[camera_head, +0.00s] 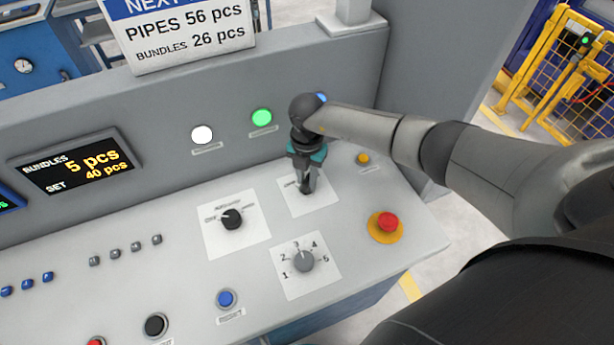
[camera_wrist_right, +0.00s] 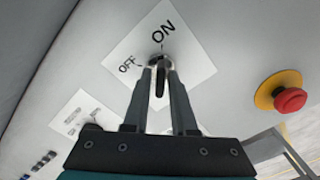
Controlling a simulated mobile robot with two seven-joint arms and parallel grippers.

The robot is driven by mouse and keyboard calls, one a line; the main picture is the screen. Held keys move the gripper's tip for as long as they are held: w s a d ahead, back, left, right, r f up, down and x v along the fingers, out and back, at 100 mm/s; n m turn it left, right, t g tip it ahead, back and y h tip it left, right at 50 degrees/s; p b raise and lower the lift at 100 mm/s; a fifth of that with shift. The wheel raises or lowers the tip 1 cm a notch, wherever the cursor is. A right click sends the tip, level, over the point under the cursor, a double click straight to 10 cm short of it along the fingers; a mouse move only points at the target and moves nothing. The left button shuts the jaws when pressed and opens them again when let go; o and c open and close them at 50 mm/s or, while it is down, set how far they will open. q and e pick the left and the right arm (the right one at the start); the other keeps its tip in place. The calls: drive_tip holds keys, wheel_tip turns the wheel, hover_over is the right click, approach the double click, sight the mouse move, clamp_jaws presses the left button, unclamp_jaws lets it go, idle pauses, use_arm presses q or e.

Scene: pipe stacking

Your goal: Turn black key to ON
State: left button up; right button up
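The black key (camera_wrist_right: 160,82) stands in its switch on a white card marked OFF and ON. In the right wrist view it lines up with the ON mark (camera_wrist_right: 163,32), with OFF (camera_wrist_right: 127,64) to its left. My right gripper (camera_wrist_right: 161,70) has one finger on each side of the key, with narrow pale gaps seeming to show between, so it looks slightly open. In the head view my right gripper (camera_head: 307,188) points down onto the key's card (camera_head: 322,198) and hides the key. My left gripper is not in view.
Close by are a black selector knob (camera_head: 232,219), a grey numbered dial (camera_head: 303,261), a red emergency button (camera_head: 387,222) and a small orange button (camera_head: 363,158). The panel's upright back wall, with a lit green button (camera_head: 262,118), rises behind the gripper.

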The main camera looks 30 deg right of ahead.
sight(307, 178)
drive_tip(key=shift+o, duration=1.3)
wheel_tip(307, 178, up, 15)
drive_tip(key=shift+s, duration=0.1)
